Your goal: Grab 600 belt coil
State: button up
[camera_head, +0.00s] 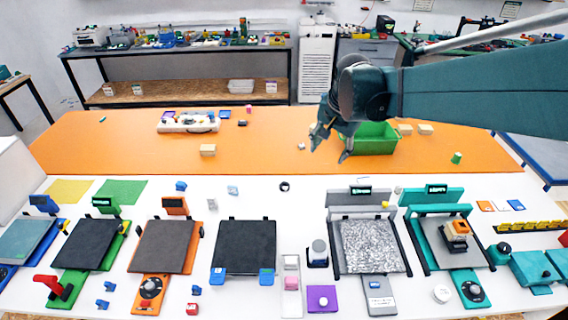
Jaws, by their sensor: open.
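A small black ring-shaped piece (285,187) lies on the white table near its back edge, left of centre; it looks like a coil, but it is too small to confirm as the 600 belt coil. My gripper (329,150) is open, its fingers pointing down over the orange table, behind and to the right of the black piece. Nothing shows between the fingers. The gripper is clearly apart from the black piece.
A green bin (372,146) stands on the orange table (100,150) just right of my gripper. Printers with dark beds (245,246) fill the white table's front. A grey bed (370,246) stands right of centre. The white table around the black piece is mostly clear.

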jog(key=w+a+f+m+g, duration=0.15)
jog(key=w+a+f, duration=0.35)
jog(key=w, duration=0.5)
jog(key=m+g+b, duration=0.2)
jog(key=m, duration=0.5)
send_near(285, 183)
jog(key=s, duration=0.1)
jog(key=shift+s+a+f, duration=0.15)
jog(key=shift+a+f, duration=0.15)
jog(key=shift+f, duration=0.1)
jog(key=shift+f, duration=1.2)
jog(key=shift+f, duration=0.1)
jog(key=shift+f, duration=2.5)
